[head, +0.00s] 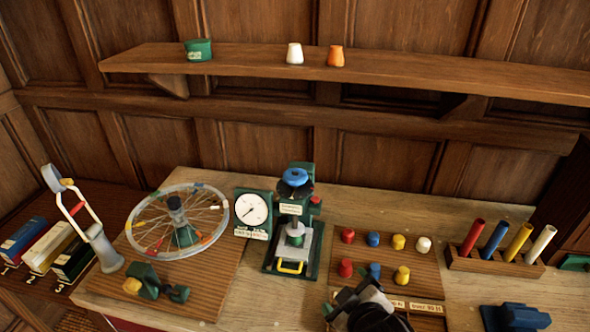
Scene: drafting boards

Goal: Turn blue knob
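The blue knob (295,176) is a round blue cap on top of a small green and grey press (294,222). The press stands upright near the middle of the table, just right of a white dial gauge (252,209). Nothing touches the knob. A black shape that looks like my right gripper (368,308) is at the bottom edge, over the peg board, below and right of the press and apart from the knob. My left gripper is not in view.
A spoked wheel (177,220) lies left of the gauge. A board with coloured pegs (425,277) is right of the press, then a rack of coloured tubes (493,261). A shelf (390,71) runs above along the wall. Bare table shows around the tube rack.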

